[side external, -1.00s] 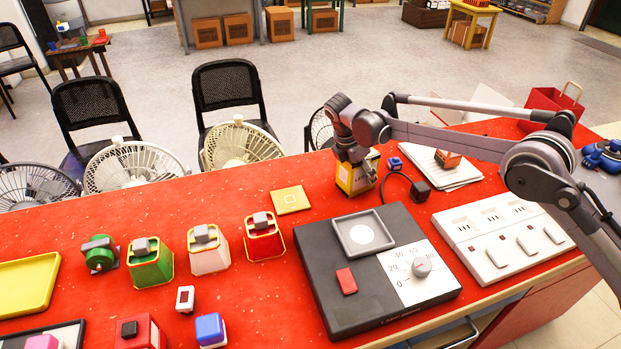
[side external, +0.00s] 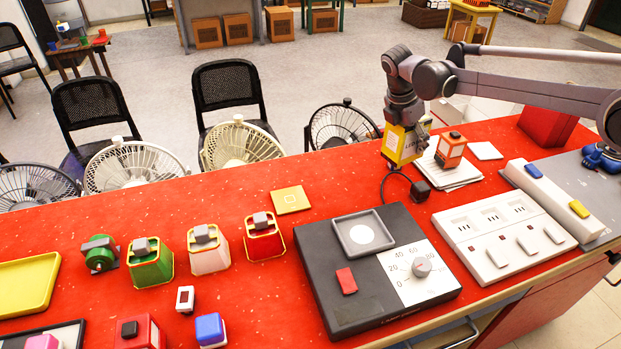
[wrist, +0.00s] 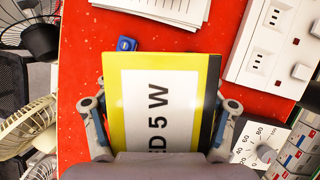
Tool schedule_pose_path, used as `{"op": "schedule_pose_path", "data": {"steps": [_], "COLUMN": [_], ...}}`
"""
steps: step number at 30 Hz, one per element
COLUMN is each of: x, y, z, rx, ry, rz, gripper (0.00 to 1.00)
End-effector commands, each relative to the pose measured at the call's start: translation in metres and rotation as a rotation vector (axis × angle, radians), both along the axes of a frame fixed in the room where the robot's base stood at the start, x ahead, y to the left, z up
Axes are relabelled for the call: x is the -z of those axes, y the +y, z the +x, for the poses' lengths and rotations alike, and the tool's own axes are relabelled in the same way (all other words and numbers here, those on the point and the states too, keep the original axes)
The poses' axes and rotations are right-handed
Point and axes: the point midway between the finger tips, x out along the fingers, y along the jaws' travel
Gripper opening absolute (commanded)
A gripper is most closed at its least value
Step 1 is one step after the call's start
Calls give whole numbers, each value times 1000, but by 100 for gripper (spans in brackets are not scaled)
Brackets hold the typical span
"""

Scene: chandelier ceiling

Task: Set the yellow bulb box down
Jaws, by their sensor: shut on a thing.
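The yellow bulb box (side external: 402,144) has a white label and is held in my gripper (side external: 407,122) above the far edge of the red table (side external: 330,187). In the wrist view the box (wrist: 160,105) fills the middle, its label reading "ED 5 W", with a finger of my gripper (wrist: 160,128) against each side. My gripper is shut on it. The box looks raised off the table; how far its underside is from the surface is hard to tell.
A dark scale (side external: 372,270) with a dial stands in front, and a white socket panel (side external: 503,235) to its right. Red tabletop left of the scale's tray is clear around a yellow square (side external: 290,199).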

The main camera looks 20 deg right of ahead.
Motion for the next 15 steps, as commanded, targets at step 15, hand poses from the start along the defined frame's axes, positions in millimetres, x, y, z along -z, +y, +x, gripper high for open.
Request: {"op": "schedule_pose_path", "data": {"steps": [15], "x": [-11], "y": [125], "z": [-53], "rx": [-488], "ry": [12], "rz": [18], "gripper": [33]}}
